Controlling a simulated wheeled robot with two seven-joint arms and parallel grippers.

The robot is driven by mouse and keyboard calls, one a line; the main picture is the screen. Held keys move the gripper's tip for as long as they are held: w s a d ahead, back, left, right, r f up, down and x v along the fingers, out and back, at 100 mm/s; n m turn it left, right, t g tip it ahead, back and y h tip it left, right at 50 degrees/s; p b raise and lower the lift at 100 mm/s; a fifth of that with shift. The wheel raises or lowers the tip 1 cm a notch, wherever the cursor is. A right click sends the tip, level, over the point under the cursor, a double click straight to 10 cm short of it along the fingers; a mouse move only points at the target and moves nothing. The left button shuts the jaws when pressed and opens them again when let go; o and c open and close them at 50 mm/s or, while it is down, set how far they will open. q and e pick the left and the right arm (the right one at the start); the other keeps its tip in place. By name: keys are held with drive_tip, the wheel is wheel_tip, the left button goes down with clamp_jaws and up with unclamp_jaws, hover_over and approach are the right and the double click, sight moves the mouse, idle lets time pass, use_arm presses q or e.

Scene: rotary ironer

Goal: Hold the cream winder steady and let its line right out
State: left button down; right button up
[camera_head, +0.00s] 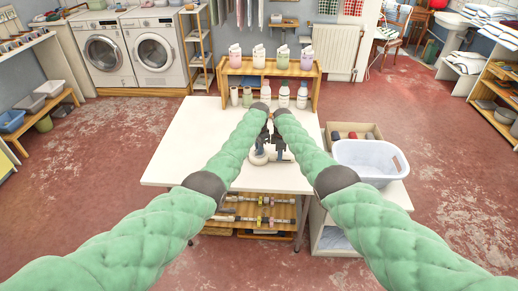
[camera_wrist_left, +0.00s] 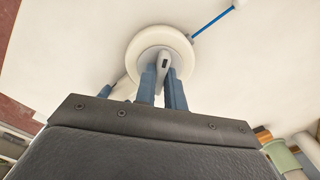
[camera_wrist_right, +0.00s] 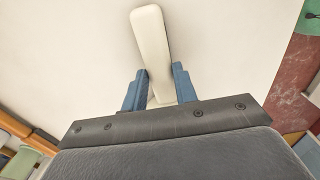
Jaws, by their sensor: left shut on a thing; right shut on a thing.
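The cream winder (camera_wrist_left: 146,44) is a round disc with a raised grip across its middle, over the white table. My left gripper (camera_wrist_left: 162,84) is shut on that grip with its blue fingers on either side. A blue line (camera_wrist_left: 214,20) runs from the winder's rim to a pale end piece (camera_wrist_left: 239,3) at the top edge. In the right wrist view my right gripper (camera_wrist_right: 159,88) is shut on a cream bar (camera_wrist_right: 151,38). In the head view the winder (camera_head: 258,157) shows below my left gripper (camera_head: 262,146), with my right gripper (camera_head: 279,147) close beside it.
The white table (camera_head: 185,150) is mostly bare around the grippers. A wooden rack (camera_head: 316,88) with several bottles and cups stands along its back edge. A pale laundry basket (camera_head: 370,158) stands at the right. A low shelf (camera_head: 260,215) with tools is below the front.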

use_arm(q)
drive_tip(key=c, duration=1.5)
unclamp_jaws()
drive_tip(key=shift+o, duration=0.2)
wheel_tip(320, 180, up, 12)
